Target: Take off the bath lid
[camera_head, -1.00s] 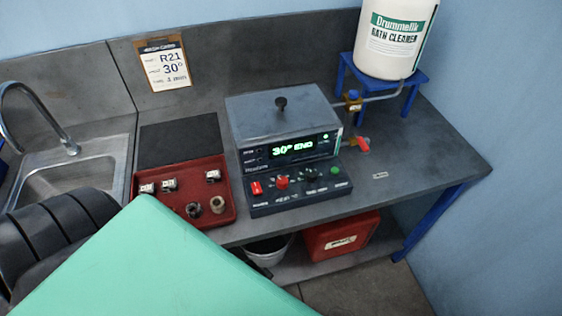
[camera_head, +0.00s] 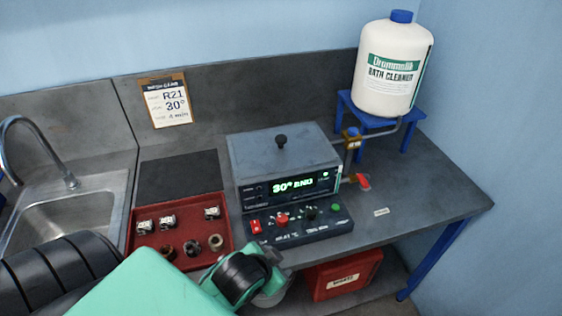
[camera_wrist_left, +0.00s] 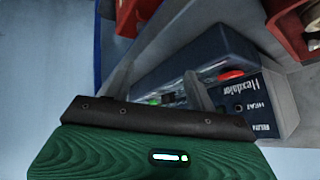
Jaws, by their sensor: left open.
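The bath (camera_head: 286,187) stands on the bench with a lit display reading 30° and a control panel in front. Its flat grey lid (camera_head: 258,156) is on top, with a black knob (camera_head: 281,141) in the middle. My left arm comes in from the lower left, in front of the bench; its gripper is hidden in the head view. In the left wrist view my left gripper (camera_wrist_left: 158,88) has two fingers apart and nothing between them, with the bath's dark blue control panel (camera_wrist_left: 205,65) beyond. The lid cannot be made out there. My right gripper is out of view.
A red tray (camera_head: 229,234) with several small parts lies left of the bath. A red-handled tap (camera_head: 363,182) and a bath cleaner bottle (camera_head: 395,70) on a blue stand are to the right. A sink (camera_head: 70,215) is at the left. A red bin (camera_head: 342,275) sits under the bench.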

